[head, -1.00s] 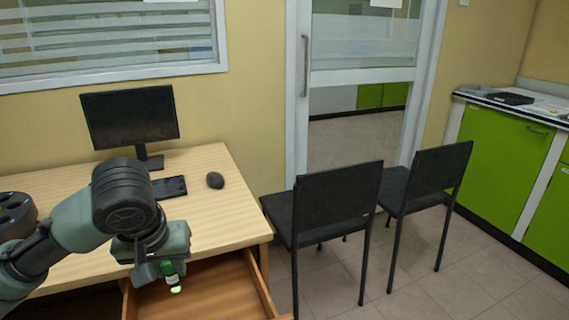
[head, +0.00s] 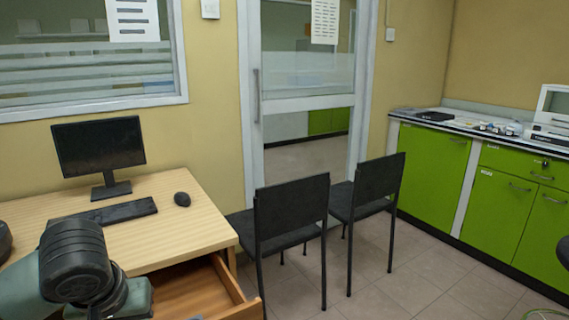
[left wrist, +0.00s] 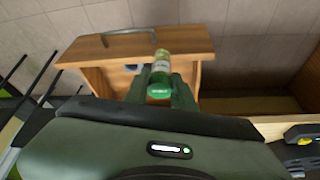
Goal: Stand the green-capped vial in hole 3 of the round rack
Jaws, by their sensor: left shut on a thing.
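In the left wrist view, the green-capped vial (left wrist: 161,68) has a pale label and a green cap. My left gripper (left wrist: 160,88) is shut on it near the cap, with the vial pointing away from the wrist above the open drawer. In the head view my left arm comes in at the lower left, but its fingers and the vial are below the frame. A dark round object, likely the round rack (head: 4,242), is mostly cut off at the left edge, so its holes cannot be seen.
The wooden desk (head: 180,235) carries a monitor (head: 98,145), a keyboard (head: 112,213) and a mouse (head: 182,199). Its drawer (head: 190,290) is pulled open. Two black chairs (head: 290,212) stand right of it. Green cabinets (head: 430,172) line the right wall.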

